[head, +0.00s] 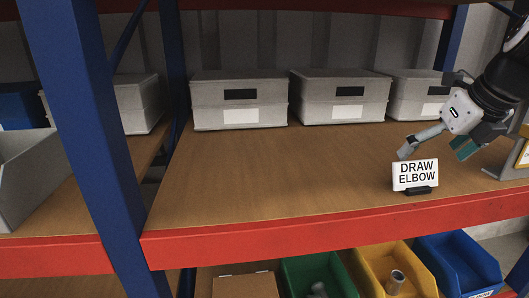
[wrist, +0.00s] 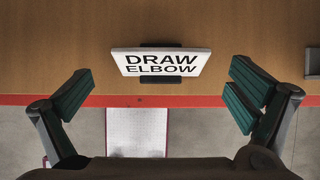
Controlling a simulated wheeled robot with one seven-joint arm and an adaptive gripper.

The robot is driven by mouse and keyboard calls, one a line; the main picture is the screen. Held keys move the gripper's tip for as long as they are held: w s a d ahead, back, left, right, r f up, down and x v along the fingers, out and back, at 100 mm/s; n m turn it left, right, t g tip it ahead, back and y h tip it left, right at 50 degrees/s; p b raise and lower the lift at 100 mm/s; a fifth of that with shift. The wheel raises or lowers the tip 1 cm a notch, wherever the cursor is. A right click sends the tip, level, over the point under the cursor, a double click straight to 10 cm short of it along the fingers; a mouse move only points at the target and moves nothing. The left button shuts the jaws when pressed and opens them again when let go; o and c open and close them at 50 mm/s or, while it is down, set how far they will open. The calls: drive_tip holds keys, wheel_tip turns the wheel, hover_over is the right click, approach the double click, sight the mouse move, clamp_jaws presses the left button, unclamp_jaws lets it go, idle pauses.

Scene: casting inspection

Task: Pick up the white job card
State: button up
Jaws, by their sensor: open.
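The white job card (head: 415,174) reads "DRAW ELBOW" and stands upright in a small dark holder (head: 418,191) near the front edge of the wooden shelf. In the wrist view the card (wrist: 161,63) is ahead, centred between the fingers and beyond their tips. My gripper (head: 435,148) is just above and behind the card in the head view, apart from it. In the wrist view my gripper (wrist: 160,92) has its green-padded fingers spread wide with nothing between them.
Grey lidded boxes (head: 239,117) line the back of the shelf (head: 270,175). A red beam (head: 300,238) edges the front and a blue post (head: 88,140) stands left. A grey stand (head: 512,170) is right of the card. The shelf left of the card is clear.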

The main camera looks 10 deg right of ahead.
sight(417, 171)
drive_tip(key=x, duration=0.5)
drive_tip(key=shift+s+d+f, duration=0.1)
drive_tip(key=shift+s+f, duration=0.2)
drive_tip(key=shift+f, duration=0.1)
drive_tip(key=shift+w+f, duration=0.35)
drive_tip(key=shift+f, duration=0.2)
drive_tip(key=shift+c, duration=0.6)
drive_tip(key=c, duration=0.8)
